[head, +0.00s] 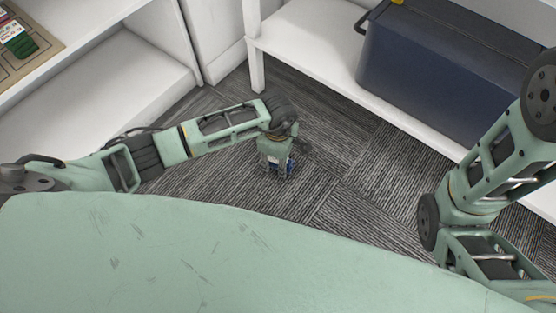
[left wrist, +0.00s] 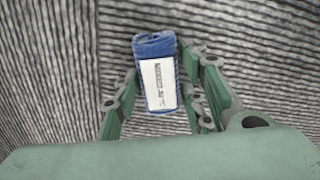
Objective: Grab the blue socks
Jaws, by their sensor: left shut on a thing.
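The blue socks (left wrist: 154,45) are a small blue bundle with a white printed label, seen from above in the left wrist view. In the left wrist view the left gripper's fingers (left wrist: 160,105) flank the label. I cannot tell whether the socks touch the floor. My right arm shows at the right of the head view, but its gripper is out of view.
A dark blue bin (head: 450,75) stands on a white shelf (head: 310,45) at the back right. Another white shelf unit (head: 105,85) at the left holds a cardboard tray (head: 45,45) with small packs. Grey carpet (head: 335,140) around my left gripper is clear.

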